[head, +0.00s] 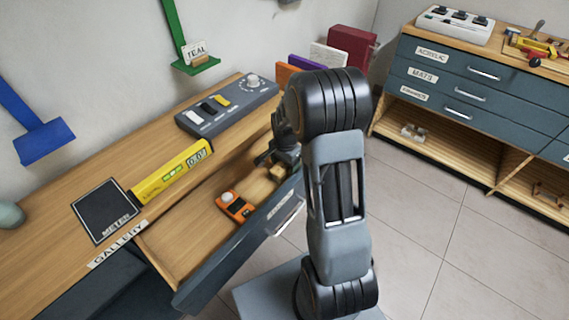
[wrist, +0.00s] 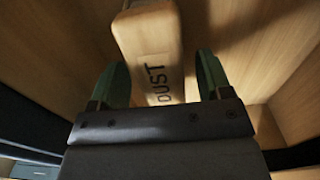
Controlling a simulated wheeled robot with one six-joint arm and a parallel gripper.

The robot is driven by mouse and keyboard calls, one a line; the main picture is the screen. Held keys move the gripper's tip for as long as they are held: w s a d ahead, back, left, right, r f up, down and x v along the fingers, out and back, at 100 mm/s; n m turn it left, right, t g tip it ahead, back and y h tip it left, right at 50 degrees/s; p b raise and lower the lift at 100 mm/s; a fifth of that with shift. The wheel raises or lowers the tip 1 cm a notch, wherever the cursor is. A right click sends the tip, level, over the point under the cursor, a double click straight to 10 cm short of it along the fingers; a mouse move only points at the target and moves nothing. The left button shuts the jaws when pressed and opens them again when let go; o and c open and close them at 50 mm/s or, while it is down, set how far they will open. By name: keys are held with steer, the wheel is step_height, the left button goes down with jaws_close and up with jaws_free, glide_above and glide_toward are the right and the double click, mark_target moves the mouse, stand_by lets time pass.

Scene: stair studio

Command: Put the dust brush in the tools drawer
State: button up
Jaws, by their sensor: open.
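The dust brush (wrist: 148,38) is a pale wooden block marked "DUST" in the wrist view. It lies on a wooden surface that appears to be the floor of the open drawer (head: 190,245). My gripper (wrist: 163,80) is open, with one green finger on each side of the brush's near end. I cannot tell whether the fingers touch it. In the head view my gripper (head: 272,158) is low over the drawer's far end, with a small wooden piece (head: 278,172), likely the brush, beside it. My arm hides part of the drawer, and its front label is unreadable.
An orange device (head: 235,206) lies in the drawer. On the bench stand a yellow level (head: 172,172), a black "METER" pad (head: 105,212) and a grey control box (head: 228,105). A drawer cabinet (head: 475,90) stands at the right. Open floor (head: 430,220) lies between.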

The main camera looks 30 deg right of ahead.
step_height(320, 180, up, 12)
steer(key=f+p, duration=0.1)
steer(key=p, duration=0.1)
steer(key=s+a+r+n+t, duration=0.1)
steer(key=s+a+r+n, duration=0.2)
steer(key=s+n, duration=0.3)
steer(key=s+a+r+n+t, duration=0.2)
steer(key=s+a+r+n, duration=0.2)
steer(key=s, duration=0.5)
steer(key=a+n, duration=0.2)
steer(key=shift+s+r+n, duration=0.2)
steer(key=shift+s+n, duration=0.2)
steer(key=shift+a, duration=0.1)
step_height(320, 180, up, 14)
steer(key=p, duration=1.3)
steer(key=shift+s+a+t, duration=0.15)
steer(key=shift+a+t, duration=0.1)
steer(key=shift+t, duration=0.05)
steer(key=shift+r, duration=0.1)
steer(key=shift+c, duration=0.4)
